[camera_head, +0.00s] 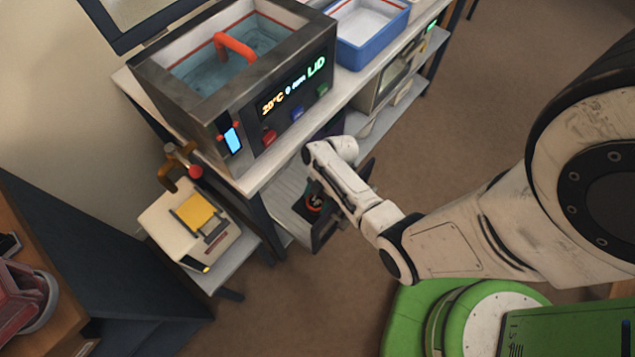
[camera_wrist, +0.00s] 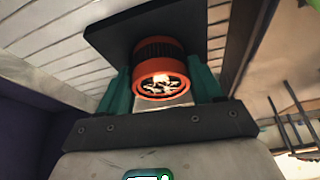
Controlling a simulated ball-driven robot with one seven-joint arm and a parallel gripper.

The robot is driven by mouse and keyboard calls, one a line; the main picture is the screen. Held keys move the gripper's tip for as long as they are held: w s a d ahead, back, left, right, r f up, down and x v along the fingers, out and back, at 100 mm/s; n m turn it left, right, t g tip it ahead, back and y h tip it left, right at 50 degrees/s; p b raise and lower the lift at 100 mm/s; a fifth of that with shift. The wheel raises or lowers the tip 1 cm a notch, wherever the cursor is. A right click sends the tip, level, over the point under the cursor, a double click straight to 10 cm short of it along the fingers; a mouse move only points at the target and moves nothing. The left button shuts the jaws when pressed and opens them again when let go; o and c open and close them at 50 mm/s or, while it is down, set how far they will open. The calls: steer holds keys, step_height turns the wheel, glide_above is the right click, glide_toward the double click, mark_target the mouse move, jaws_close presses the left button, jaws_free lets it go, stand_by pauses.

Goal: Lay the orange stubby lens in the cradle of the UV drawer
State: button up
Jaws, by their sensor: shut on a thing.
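The orange stubby lens (camera_wrist: 162,75) has an orange body with a black ribbed band and a pale pattern on its face. My gripper (camera_wrist: 160,68) has its green fingers on both sides of it and is shut on it. A flat black piece (camera_wrist: 120,32) lies just behind the lens; I cannot tell whether they touch. In the head view the lens (camera_head: 314,204) shows as an orange ring over the open drawer (camera_head: 288,208) under the bench. My forearm hides the fingers and part of the drawer there. The cradle cannot be made out clearly.
A water bath (camera_head: 195,75) with an orange handle and a lit panel stands on the bench above the drawer. A blue tray (camera_head: 372,50) is beside it. A low side table (camera_head: 228,262) carries a cream device with a yellow pad (camera_head: 197,213). Brown floor is open at the right.

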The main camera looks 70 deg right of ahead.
steer(key=shift+f, duration=0.15)
steer(key=o, duration=1.2)
steer(key=shift+o, duration=0.2)
steer(key=shift+r, duration=0.25)
steer(key=p+v, duration=0.1)
steer(key=v, duration=1)
steer(key=shift+d+r+p, duration=0.25)
steer(key=shift+r+p, duration=0.1)
